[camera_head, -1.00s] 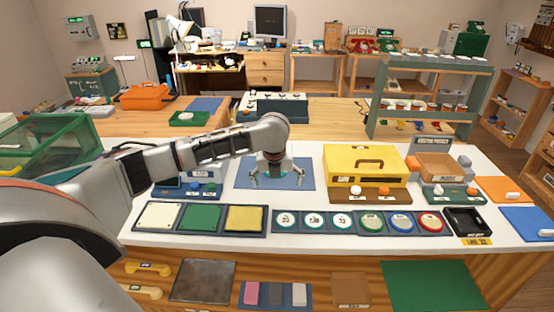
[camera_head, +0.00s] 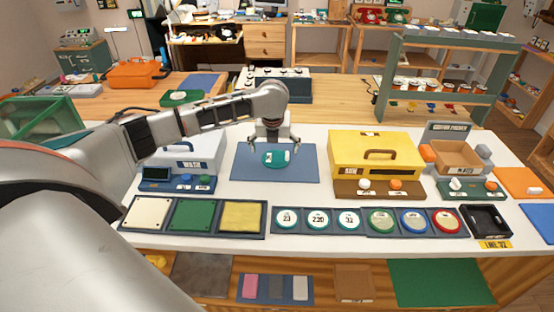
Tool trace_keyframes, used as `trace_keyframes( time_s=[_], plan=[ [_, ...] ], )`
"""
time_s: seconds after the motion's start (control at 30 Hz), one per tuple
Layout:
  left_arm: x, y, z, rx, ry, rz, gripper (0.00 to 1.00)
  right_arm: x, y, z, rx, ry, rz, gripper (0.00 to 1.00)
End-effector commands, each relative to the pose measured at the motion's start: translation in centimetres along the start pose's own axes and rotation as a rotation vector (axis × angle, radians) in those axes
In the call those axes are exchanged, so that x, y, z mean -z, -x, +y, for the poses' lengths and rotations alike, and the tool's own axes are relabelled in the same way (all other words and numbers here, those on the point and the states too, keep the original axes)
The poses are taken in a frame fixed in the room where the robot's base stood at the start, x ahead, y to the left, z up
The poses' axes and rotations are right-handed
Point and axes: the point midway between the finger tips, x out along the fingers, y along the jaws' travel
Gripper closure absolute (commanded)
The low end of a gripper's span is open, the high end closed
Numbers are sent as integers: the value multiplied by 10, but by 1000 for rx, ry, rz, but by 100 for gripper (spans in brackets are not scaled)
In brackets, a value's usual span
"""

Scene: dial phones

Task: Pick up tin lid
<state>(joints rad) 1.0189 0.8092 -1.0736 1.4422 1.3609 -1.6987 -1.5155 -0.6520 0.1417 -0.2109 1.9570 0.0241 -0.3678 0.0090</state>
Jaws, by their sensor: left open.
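A round teal lid with a white mark (camera_head: 276,158), which looks like the tin lid, lies on the blue mat (camera_head: 245,172) in the middle of the white table. My left gripper (camera_head: 274,148) points down over the mat with its fingers spread wide. Its fingertips show to either side of the lid and slightly behind it in the picture. It holds nothing, and I cannot tell its exact height above the lid. My right gripper does not show.
A white wash box (camera_head: 195,150) stands left of the mat and a yellow box (camera_head: 375,155) stands right. In front lie a tray of coloured pads (camera_head: 200,216) and a row of round number discs (camera_head: 318,220). My left arm covers the left side.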

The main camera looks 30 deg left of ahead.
Motion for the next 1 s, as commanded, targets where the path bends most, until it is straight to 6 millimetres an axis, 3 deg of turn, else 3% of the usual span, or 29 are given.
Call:
trace_keyframes(
  time_s=[0.2,0.53,0.57,0.7,0.73,1.0],
  plan=[
    [1,-33,-3,-2,1,2,13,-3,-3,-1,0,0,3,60],
    [0,-40,-3,0,0,0,13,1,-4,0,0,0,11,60],
    [0,-40,-3,0,0,0,15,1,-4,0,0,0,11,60],
    [0,-40,-3,0,0,0,52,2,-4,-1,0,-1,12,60],
    [0,-40,-3,0,0,0,55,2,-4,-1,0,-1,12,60],
    [0,-40,-3,-1,0,0,56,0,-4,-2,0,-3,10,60]
  ],
)
